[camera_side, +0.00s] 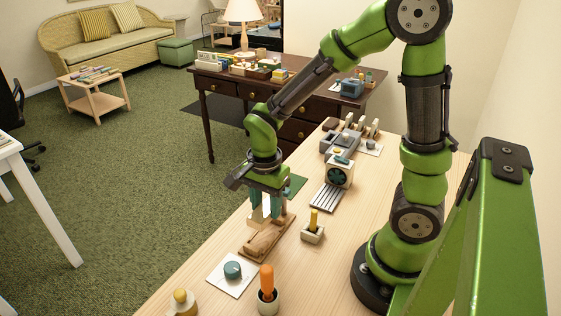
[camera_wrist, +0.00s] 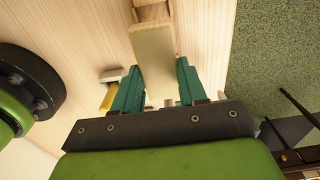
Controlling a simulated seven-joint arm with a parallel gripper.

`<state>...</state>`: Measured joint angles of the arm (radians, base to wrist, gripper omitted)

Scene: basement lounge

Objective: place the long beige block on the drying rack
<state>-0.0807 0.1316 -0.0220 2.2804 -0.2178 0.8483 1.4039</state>
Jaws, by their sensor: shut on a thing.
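The long beige block (camera_wrist: 153,52) is held between the teal fingers of my gripper (camera_wrist: 152,88), its length pointing away from the wrist. In the side view, my gripper (camera_side: 264,208) points down with the pale block (camera_side: 256,216) between its fingers, above or at the far end of a brown wooden tray (camera_side: 246,250). I cannot tell whether the block touches the tray. A slatted grey piece (camera_side: 328,199), which may be the drying rack, lies flat on the table to the right of my gripper.
A holder with a yellow handle (camera_side: 314,222) stands right of the tray. A white plate with a teal knob (camera_side: 233,270) and a cup with an orange handle (camera_side: 266,280) are nearer the camera. A grey machine with a teal dial (camera_side: 340,174) stands behind the slatted piece.

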